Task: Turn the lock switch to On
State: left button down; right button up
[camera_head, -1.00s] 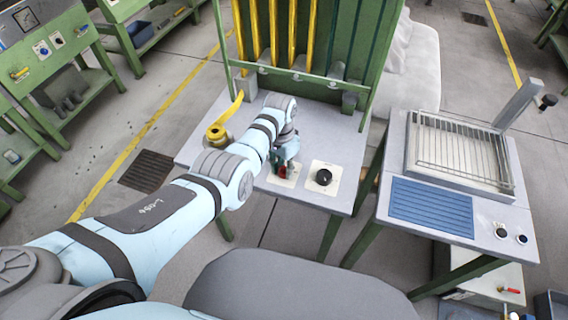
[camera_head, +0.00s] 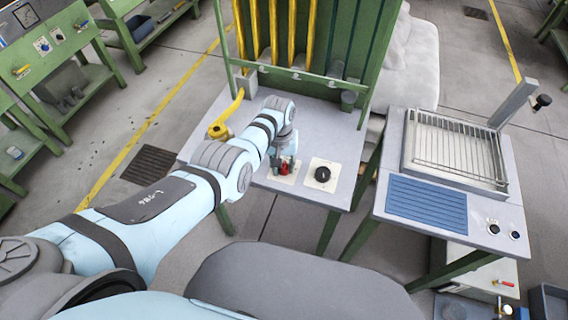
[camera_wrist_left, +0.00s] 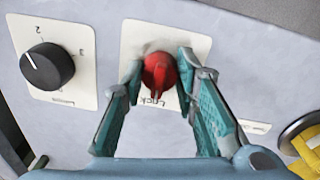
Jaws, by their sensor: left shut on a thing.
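The lock switch is a red knob (camera_wrist_left: 158,72) on a white plate (camera_wrist_left: 195,45) marked "Lock", which reads upside down in the left wrist view. The red knob also shows in the head view (camera_head: 285,168) on the front of the grey table. My left gripper (camera_wrist_left: 160,75) has its teal fingers on both sides of the red knob and is shut on it. In the head view the left gripper (camera_head: 281,160) partly hides the plate. The On and Off marks cannot be made out. My right gripper is not in view.
A black dial (camera_head: 322,174) on a white numbered plate sits right beside the switch. A yellow ring-shaped part (camera_head: 217,131) lies left of my arm. A green rack (camera_head: 300,45) stands behind. A side table (camera_head: 455,240) stands to the right.

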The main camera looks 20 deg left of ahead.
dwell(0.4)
pick_arm(q)
jog(key=c, duration=1.3)
grip_release()
jog(key=r, duration=1.2)
jog(key=shift+a, duration=0.3)
